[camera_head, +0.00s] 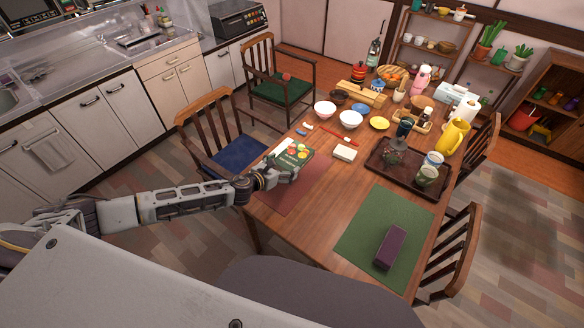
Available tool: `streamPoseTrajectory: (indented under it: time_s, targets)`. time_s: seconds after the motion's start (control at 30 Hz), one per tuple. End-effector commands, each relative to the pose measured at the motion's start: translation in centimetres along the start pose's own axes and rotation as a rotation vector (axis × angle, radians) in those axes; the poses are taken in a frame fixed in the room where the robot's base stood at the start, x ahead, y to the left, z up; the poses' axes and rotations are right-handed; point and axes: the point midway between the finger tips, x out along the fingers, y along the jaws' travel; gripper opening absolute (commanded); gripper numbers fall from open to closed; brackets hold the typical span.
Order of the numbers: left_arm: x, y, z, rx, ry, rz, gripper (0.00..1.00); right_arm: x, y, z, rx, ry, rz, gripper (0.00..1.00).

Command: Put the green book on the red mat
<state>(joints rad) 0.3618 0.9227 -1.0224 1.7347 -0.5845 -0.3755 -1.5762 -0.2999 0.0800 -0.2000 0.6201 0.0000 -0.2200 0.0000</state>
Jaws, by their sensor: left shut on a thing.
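The green book (289,153), with red and yellow pictures on its cover, is at the far left edge of the table. My left gripper (288,174) is shut on its near edge. The red mat (302,190) lies on the table just right of and below the gripper. The book is over or beside the mat's far end; whether it touches the mat or table I cannot tell. My left arm hides part of the mat's left side. My right gripper is not in view.
A green mat (358,233) with a dark purple block (391,248) lies to the right. A brown tray (381,171) holds cups and a teapot. Chairs surround the wooden table.

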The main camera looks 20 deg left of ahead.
Motion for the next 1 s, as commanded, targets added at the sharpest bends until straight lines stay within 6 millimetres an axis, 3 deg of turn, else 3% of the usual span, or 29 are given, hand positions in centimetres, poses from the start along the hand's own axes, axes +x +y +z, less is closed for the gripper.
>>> streamPoseTrajectory:
  time_s: [0.57, 1.0]
  targets:
    - [0.1, 0.0, -0.2, 0.000, -0.001, 0.000, 0.60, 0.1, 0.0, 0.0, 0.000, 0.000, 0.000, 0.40]
    - [2.0, 0.0, -5.0, -0.002, 0.001, 0.001, 0.60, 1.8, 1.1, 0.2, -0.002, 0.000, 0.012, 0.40]
